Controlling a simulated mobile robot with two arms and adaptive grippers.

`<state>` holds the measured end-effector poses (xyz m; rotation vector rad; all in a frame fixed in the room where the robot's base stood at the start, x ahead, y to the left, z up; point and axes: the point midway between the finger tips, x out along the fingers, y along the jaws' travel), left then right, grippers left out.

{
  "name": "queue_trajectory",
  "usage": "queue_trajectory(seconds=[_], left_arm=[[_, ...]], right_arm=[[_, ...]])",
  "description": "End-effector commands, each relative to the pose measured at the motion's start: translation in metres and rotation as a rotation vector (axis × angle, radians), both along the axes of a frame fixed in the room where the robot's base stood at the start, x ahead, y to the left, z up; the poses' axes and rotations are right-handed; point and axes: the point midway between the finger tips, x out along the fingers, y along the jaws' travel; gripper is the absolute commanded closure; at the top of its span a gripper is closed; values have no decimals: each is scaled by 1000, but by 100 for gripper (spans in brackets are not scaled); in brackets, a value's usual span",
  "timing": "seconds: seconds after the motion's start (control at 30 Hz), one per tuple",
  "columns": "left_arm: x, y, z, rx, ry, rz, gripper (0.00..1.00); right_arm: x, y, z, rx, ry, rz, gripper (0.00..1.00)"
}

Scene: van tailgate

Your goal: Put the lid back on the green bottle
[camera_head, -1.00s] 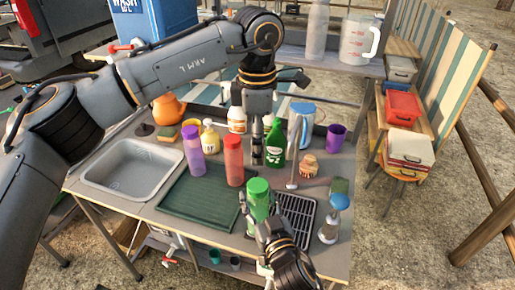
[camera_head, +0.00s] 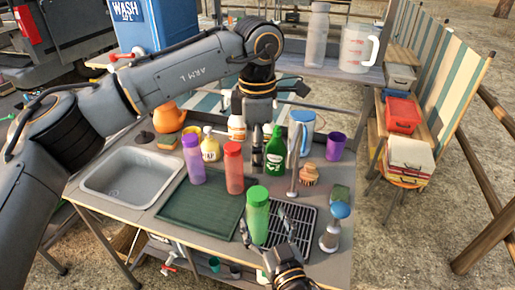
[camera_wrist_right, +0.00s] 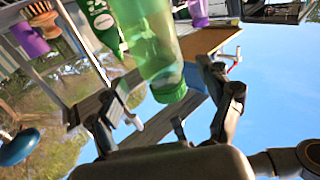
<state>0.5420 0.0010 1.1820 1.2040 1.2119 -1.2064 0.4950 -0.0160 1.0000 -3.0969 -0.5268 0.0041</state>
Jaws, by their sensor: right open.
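The translucent green bottle (camera_head: 257,222) stands upright near the counter's front, between the green mat and the black rack. A green lid (camera_head: 258,195) sits on its top; whether it is screwed tight I cannot tell. My right gripper (camera_head: 266,238) is open at the bottle's front side, with fingers apart on either side. In the right wrist view the bottle (camera_wrist_right: 150,40) and its green lid (camera_wrist_right: 170,92) show between the spread fingers (camera_wrist_right: 163,78). My left gripper (camera_head: 262,137) points down behind the bottle, beside a darker green detergent bottle (camera_head: 275,152); its finger gap is unclear.
A red bottle (camera_head: 233,168) and a purple bottle (camera_head: 193,160) stand behind the green mat (camera_head: 195,222). The black rack (camera_head: 298,222), a blue-topped dispenser (camera_head: 335,225) and a brush (camera_head: 309,175) are on the right. The sink (camera_head: 130,175) is at left.

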Motion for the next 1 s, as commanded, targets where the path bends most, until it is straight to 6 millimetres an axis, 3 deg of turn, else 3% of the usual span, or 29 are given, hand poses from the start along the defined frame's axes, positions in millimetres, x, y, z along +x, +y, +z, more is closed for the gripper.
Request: queue_trajectory(seconds=[0.2, 0.4, 1.0], left_arm=[[0, 0, 0, 0, 0, 0, 27], [0, 0, 0, 0, 0, 0, 27], [-1, -3, -2, -11, 5, -4, 27]], right_arm=[[-43, -15, 0, 1, 3, 0, 20], [-63, -22, 0, 0, 0, 0, 20], [-67, -24, 0, -2, 2, -1, 20]])
